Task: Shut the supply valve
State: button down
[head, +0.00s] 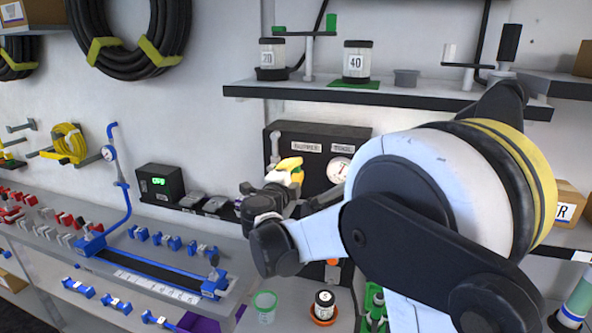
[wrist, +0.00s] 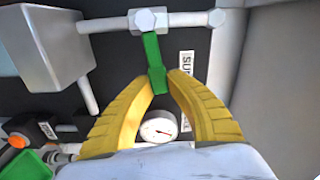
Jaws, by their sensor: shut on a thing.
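In the wrist view a green valve lever (wrist: 152,55) hangs from a silver fitting on a pale pipe (wrist: 185,20). The lever lies across the pipe, slightly slanted. The yellow fingers of my gripper (wrist: 160,80) are closed around its free end, one on each side. A partly covered label starting "SU" (wrist: 187,65) is beside the right finger.
A round gauge (wrist: 158,125) sits between my fingers' bases in the wrist view. A grey box (wrist: 50,45) with pipes stands at the left. In the head view a shelf (head: 390,95) with jars is above the panel, and a blue-railed bench (head: 160,275) is at left.

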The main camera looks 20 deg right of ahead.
jog(key=shift+f, duration=0.1)
dwell(0.3)
jog(key=c, duration=1.3)
grip_release()
jog(key=shift+w, duration=0.1)
jog(key=v, duration=1.2)
jog(key=shift+d, duration=0.1)
jog(key=shift+c, duration=0.5)
